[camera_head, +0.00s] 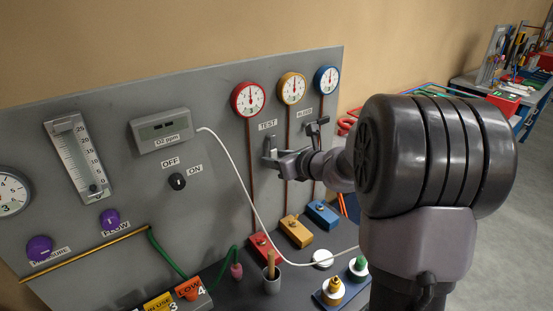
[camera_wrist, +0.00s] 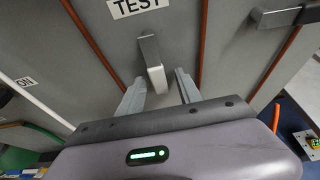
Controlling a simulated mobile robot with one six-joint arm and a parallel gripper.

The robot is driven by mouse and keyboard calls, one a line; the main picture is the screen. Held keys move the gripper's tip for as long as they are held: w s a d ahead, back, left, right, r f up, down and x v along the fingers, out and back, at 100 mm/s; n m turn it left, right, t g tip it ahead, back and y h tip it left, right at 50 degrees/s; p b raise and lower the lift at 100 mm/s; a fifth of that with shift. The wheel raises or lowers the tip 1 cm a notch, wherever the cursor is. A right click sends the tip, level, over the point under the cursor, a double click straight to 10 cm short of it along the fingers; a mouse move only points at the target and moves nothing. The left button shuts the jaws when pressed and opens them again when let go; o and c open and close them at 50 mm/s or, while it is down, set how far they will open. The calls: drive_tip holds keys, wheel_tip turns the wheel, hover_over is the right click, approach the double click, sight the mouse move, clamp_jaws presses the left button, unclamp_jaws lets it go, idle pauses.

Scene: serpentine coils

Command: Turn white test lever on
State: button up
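The test lever (camera_wrist: 157,79) hangs below the TEST label (camera_wrist: 139,5) in the wrist view. It has a grey bracket and a pale, whitish block-shaped end pointing down. My gripper (camera_wrist: 161,80) is open, with one finger on each side of the lever's lower end and visible gaps on both sides. In the head view my gripper (camera_head: 277,161) is at the panel just below the TEST label (camera_head: 267,125). The lever there is small and partly merged with the fingers. I cannot tell whether any finger touches it.
A second lever (camera_head: 317,126) is at the right by the neighbouring label; it also shows in the wrist view (camera_wrist: 278,17). Brown vertical pipes run beside both levers. A white cable (camera_head: 240,180) hangs to the left. Coloured blocks and a cup (camera_head: 271,285) stand on the shelf below.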

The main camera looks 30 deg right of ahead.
drive_tip(key=shift+s, duration=0.1)
drive_tip(key=p+v, duration=0.4)
drive_tip(key=v, duration=1.3)
drive_tip(key=shift+r, duration=0.2)
drive_tip(key=s+a+f+n+g+y+b, duration=0.1)
drive_tip(key=s+a+f+n+g+y, duration=0.15)
drive_tip(key=a+n, duration=0.55)
drive_tip(key=s+a+f+n+g+y+b, duration=0.1)
drive_tip(key=s+a+n+g+b, duration=0.25)
drive_tip(key=a, duration=0.75)
drive_tip(key=s+a+f+n+h, duration=0.1)
drive_tip(key=s+a+n+h, duration=0.1)
drive_tip(key=s+n, duration=0.4)
drive_tip(key=s+a+f+n+g+h, duration=0.1)
drive_tip(key=s+n, duration=0.5)
drive_tip(key=n, duration=0.6)
drive_tip(key=shift+s+a+f+g+h+b, duration=0.35)
drive_tip(key=shift+s+f+h+b, duration=0.15)
drive_tip(key=shift+f, duration=0.35)
